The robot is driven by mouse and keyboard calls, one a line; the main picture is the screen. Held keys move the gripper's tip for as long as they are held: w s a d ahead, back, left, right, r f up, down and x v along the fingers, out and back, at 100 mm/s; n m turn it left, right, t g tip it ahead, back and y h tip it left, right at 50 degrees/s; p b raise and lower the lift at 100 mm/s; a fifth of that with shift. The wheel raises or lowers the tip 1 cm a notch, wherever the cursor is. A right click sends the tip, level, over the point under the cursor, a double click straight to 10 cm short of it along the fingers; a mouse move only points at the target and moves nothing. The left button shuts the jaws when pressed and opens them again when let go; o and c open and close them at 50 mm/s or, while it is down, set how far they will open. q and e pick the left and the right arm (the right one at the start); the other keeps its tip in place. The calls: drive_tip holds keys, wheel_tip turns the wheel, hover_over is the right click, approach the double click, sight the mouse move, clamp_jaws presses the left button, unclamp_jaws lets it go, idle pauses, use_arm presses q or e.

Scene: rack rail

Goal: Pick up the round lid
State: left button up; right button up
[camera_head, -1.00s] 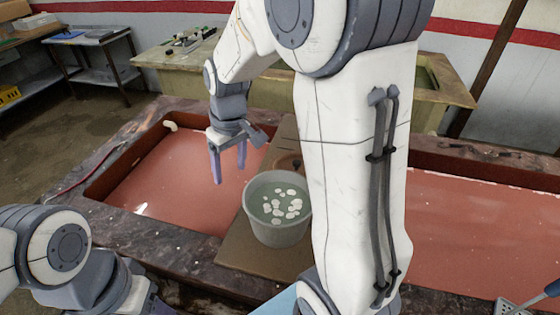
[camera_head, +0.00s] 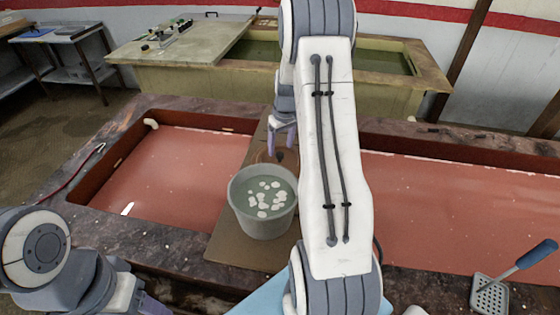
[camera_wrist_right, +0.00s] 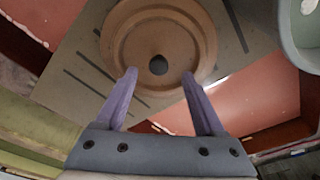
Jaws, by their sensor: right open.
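The round lid (camera_wrist_right: 122,42) is a brown ringed disc with a dark knob or hole at its middle, in the right wrist view. It lies on a brown board behind the bucket and shows partly in the head view (camera_head: 263,157). My right gripper (camera_wrist_right: 158,76) is open, its two purple fingers apart over the lid's near part, either side of the dark centre. The right gripper (camera_head: 282,155) also shows in the head view; whether it touches the lid I cannot tell. My left gripper (camera_head: 148,304) is cut off at the bottom left.
A grey bucket (camera_head: 247,222) of water with several white pieces stands on the board (camera_head: 222,238), just in front of the lid. Reddish basins (camera_head: 165,170) lie on both sides. A slotted tool with a blue handle (camera_head: 535,256) lies at the right.

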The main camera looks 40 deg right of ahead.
sight(280, 154)
drive_tip(key=f, duration=0.2)
drive_tip(key=f+p, duration=0.1)
drive_tip(key=f, duration=0.1)
drive_tip(key=shift+w+d, duration=0.1)
drive_tip(key=shift+w, duration=0.3)
clamp_jaws()
drive_tip(key=shift+r, duration=0.1)
